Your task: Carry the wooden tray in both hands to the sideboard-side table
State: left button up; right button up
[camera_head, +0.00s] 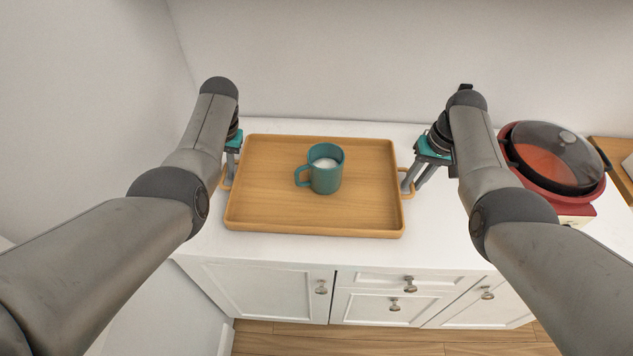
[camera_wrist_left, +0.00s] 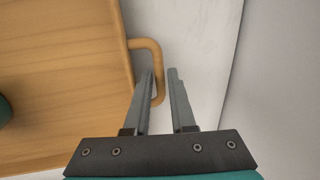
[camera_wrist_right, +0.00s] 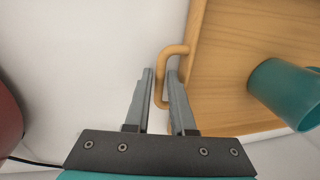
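The wooden tray (camera_head: 260,205) lies flat on the white cabinet top with a teal mug (camera_head: 328,178) of white liquid standing on it. My left gripper (camera_head: 229,178) is at the tray's left handle. In the left wrist view its open fingers (camera_wrist_left: 163,75) straddle the handle bar (camera_wrist_left: 159,62), one inside the loop and one outside. My right gripper (camera_head: 410,185) is at the right handle. In the right wrist view its open fingers (camera_wrist_right: 160,73) also straddle the handle bar (camera_wrist_right: 160,65), with gaps showing. The mug is partly visible there too (camera_wrist_right: 285,90).
A red cooker with a dark-rimmed glass lid (camera_head: 553,158) stands right of my right arm. A wooden board (camera_head: 615,155) is at the far right. Walls close off the back and left. White drawers and doors (camera_head: 370,295) face the wooden floor (camera_head: 330,343).

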pick_arm(q)
grip_shut()
pick_arm(e)
grip_shut()
dwell(0.8)
pick_arm(q)
jog(key=shift+w+r, duration=0.1)
